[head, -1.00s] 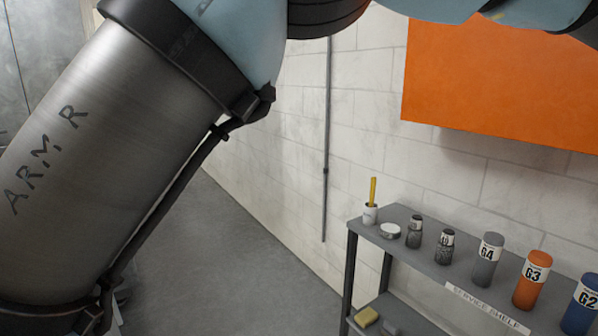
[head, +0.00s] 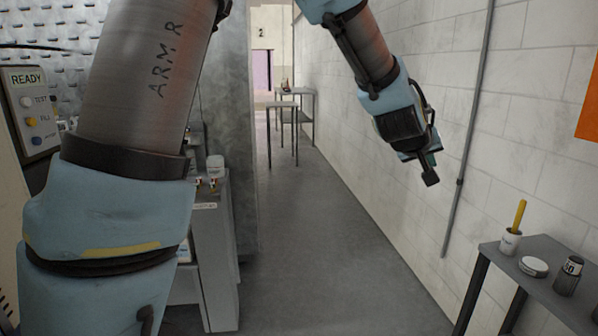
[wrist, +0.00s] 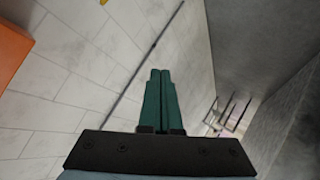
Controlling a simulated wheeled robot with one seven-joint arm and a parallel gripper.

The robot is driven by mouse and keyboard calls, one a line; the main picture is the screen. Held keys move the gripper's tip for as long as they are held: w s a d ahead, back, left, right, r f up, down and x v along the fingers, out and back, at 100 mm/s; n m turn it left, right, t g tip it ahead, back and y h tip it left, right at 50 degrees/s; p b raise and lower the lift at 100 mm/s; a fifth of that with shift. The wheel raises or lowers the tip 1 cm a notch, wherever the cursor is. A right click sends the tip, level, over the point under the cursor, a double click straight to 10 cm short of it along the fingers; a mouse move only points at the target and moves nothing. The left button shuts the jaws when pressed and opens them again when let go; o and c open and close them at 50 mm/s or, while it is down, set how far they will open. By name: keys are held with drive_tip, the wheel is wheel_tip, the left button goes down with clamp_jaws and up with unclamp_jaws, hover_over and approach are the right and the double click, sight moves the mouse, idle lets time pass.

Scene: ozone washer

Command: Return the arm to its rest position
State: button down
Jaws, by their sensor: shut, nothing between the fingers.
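My arm crosses the head view, with a grey link lettered "ARM R" at the left and the forearm hanging down at the upper middle. My gripper (head: 430,160) is at the end of that forearm, in the air in front of the white block wall and well above the floor. In the wrist view its two green fingers (wrist: 160,72) lie side by side, shut, with nothing between them. The wrist camera faces the wall and the aisle.
The service shelf (head: 548,288) stands at the lower right with a white cup (head: 510,242) and a dark jar (head: 568,275). A panel reading READY (head: 30,105) is at the left, beside a grey cabinet (head: 215,250). A far table (head: 283,104) stands down the aisle. The middle floor is clear.

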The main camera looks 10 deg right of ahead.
drive_tip(key=w+a+f+y, duration=0.2)
drive_tip(key=w+a+f, duration=0.1)
drive_tip(key=a, duration=0.5)
drive_tip(key=w+a+f+y, duration=0.2)
drive_tip(key=w+a, duration=0.1)
drive_tip(key=a, duration=0.5)
drive_tip(key=s+a+f+n+g+y, duration=0.1)
drive_tip(key=s+a+f, duration=0.1)
drive_tip(key=a, duration=0.8)
drive_tip(key=s+a+f+n+g+y, duration=0.1)
drive_tip(key=s+a+f+g+y, duration=0.1)
drive_tip(key=a, duration=0.9)
drive_tip(key=s+a+f+n+g+y, duration=0.1)
drive_tip(key=s+a+f, duration=0.3)
drive_tip(key=a, duration=0.7)
drive_tip(key=shift+s+g+y+p, duration=0.35)
drive_tip(key=shift+s+g+y, duration=0.25)
drive_tip(key=shift+s, duration=0.5)
drive_tip(key=shift+a, duration=0.1)
